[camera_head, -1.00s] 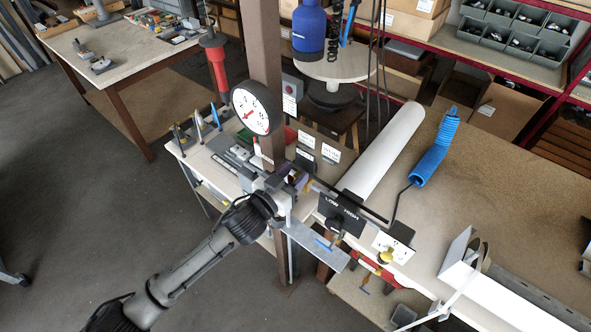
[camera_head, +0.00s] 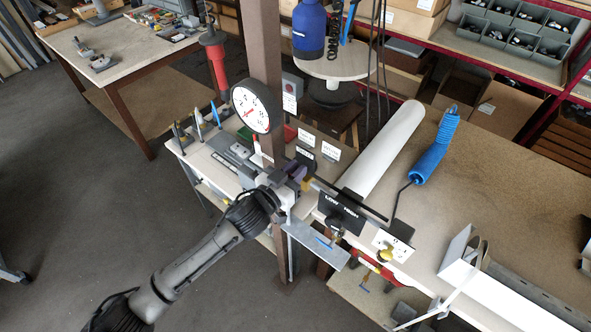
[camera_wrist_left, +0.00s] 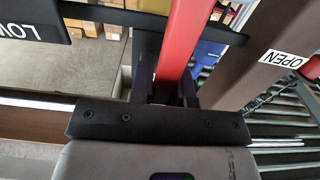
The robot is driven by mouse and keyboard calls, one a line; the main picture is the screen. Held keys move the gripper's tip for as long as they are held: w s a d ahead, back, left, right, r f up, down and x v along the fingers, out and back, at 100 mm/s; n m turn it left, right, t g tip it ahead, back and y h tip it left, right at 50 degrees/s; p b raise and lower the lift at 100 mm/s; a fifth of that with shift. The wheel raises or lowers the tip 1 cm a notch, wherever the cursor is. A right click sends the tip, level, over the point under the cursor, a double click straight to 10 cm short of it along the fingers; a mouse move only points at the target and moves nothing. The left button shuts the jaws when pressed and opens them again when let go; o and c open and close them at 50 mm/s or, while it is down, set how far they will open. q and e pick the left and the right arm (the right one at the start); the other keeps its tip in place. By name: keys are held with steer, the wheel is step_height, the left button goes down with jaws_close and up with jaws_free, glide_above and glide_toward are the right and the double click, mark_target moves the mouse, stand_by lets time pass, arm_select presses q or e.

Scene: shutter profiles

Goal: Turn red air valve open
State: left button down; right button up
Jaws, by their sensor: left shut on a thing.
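The red valve handle (camera_wrist_left: 186,42) shows in the left wrist view as a long red bar running up between my gripper's dark fingers. My left gripper (camera_wrist_left: 165,92) is shut on it. In the head view my left gripper (camera_head: 296,176) is at the brown post, below the round gauge (camera_head: 256,107), and the valve handle is mostly hidden behind it. A white OPEN label (camera_wrist_left: 285,58) is on the brown post to the right of the handle in the wrist view. My right gripper is not in view.
The brown post (camera_head: 267,45) stands right beside my gripper. A black LOW/HIGH plate (camera_head: 341,213) and a dark rod are close to its right. A white tube (camera_head: 385,150) and a blue coiled hose (camera_head: 434,150) are over the bench (camera_head: 510,190). Open floor lies left of my arm.

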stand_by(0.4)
arm_select(q)
steer(key=shift+w+a+f+n+p, duration=0.2)
steer(key=shift+w+a+n+p, duration=0.25)
steer(key=shift+n, duration=0.7)
steer(key=shift+w+a+f+n+p, duration=0.35)
steer(key=shift+a+n, duration=0.25)
steer(key=shift+n, duration=0.6)
steer(key=shift+w+a+f+n+p, duration=0.1)
steer(key=shift+w+a+n+p, duration=0.3)
steer(key=shift+n, duration=0.75)
steer(key=shift+w+a, duration=0.1)
steer(key=c, duration=1.1)
jaws_free()
